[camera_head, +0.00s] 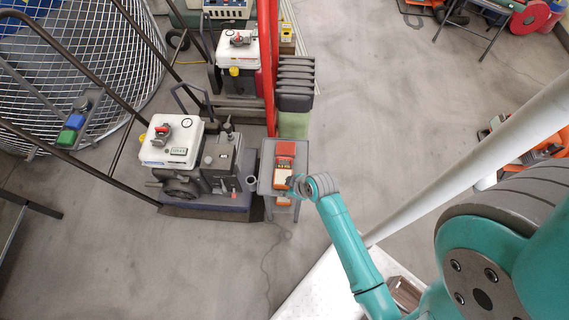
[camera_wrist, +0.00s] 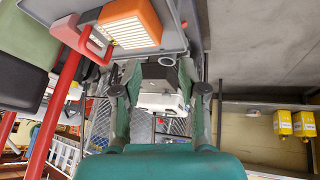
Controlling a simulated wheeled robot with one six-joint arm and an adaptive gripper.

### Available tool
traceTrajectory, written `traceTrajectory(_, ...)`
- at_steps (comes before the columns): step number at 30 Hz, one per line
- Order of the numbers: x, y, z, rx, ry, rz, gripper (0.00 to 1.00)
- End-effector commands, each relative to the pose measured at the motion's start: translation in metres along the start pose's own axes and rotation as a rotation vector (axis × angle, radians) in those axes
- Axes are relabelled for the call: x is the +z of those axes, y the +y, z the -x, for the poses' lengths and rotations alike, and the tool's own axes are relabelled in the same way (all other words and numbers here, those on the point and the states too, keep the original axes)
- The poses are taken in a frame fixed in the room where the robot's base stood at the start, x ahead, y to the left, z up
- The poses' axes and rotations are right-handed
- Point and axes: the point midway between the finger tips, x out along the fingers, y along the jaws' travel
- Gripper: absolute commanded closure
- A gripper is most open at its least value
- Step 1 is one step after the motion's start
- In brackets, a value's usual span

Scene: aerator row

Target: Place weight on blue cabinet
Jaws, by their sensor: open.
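My gripper (camera_head: 294,184) is at the right side of a small grey stand (camera_head: 268,172) in the head view. In the wrist view its two dark fingers (camera_wrist: 160,92) are spread apart with nothing held between them. An orange-and-red boxy device (camera_head: 285,165) is on top of the stand. Its orange housing and pale ribbed face also show in the wrist view (camera_wrist: 130,24), left of the fingers. I cannot pick out a weight or a blue cabinet for certain in either view.
A white-topped engine machine (camera_head: 172,140) stands left of the stand, with another behind it (camera_head: 237,48). A large wire-mesh drum (camera_head: 75,70) fills the upper left. A white pole crosses the right side. Grey floor is open at centre right. Yellow containers (camera_wrist: 293,123) show in the wrist view.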

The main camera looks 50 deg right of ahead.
Motion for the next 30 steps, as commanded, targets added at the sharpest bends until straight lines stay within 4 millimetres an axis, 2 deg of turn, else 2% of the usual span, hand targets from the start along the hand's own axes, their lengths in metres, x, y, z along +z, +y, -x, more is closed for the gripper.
traceTrajectory(1, -0.008, 0.019, -0.006, -0.02, -0.012, 0.017, 0.58)
traceTrajectory(5, -0.02, 0.056, -0.015, -0.102, -0.05, 0.079, 0.58)
traceTrajectory(9, -0.031, 0.095, -0.014, -0.189, -0.073, 0.147, 0.58)
traceTrajectory(15, -0.04, 0.134, -0.004, -0.279, -0.084, 0.217, 0.58)
traceTrajectory(21, -0.041, 0.143, -0.004, -0.315, -0.085, 0.243, 0.58)
traceTrajectory(30, -0.036, 0.131, -0.043, -0.316, -0.086, 0.244, 0.58)
